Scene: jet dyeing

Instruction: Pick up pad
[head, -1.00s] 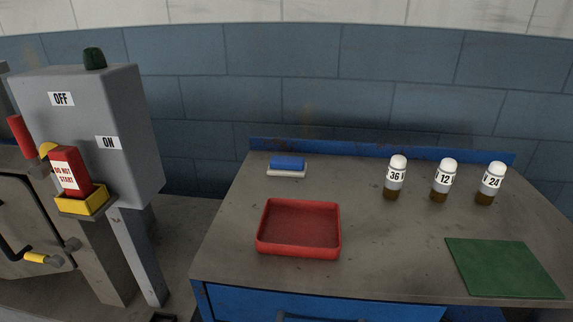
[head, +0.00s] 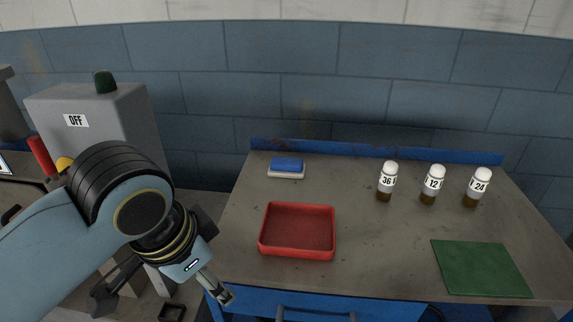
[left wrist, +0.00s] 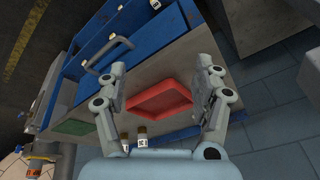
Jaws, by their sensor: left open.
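The pad (head: 287,166), a small block with a blue top and a whitish base, lies near the back left of the grey table, behind the red tray. I cannot pick it out in the left wrist view. My left gripper (head: 165,298) is at the table's front left corner, well short of the pad and to its left. In the left wrist view my left gripper (left wrist: 162,78) has its fingers wide apart with nothing held between them. My right gripper is not in view.
The red tray (head: 297,251) stands in front of the pad. Several labelled bottles (head: 433,186) stand at the back right, and a green mat (head: 481,268) lies front right. A low blue ledge (head: 380,151) runs behind. A grey control box (head: 110,100) stands left.

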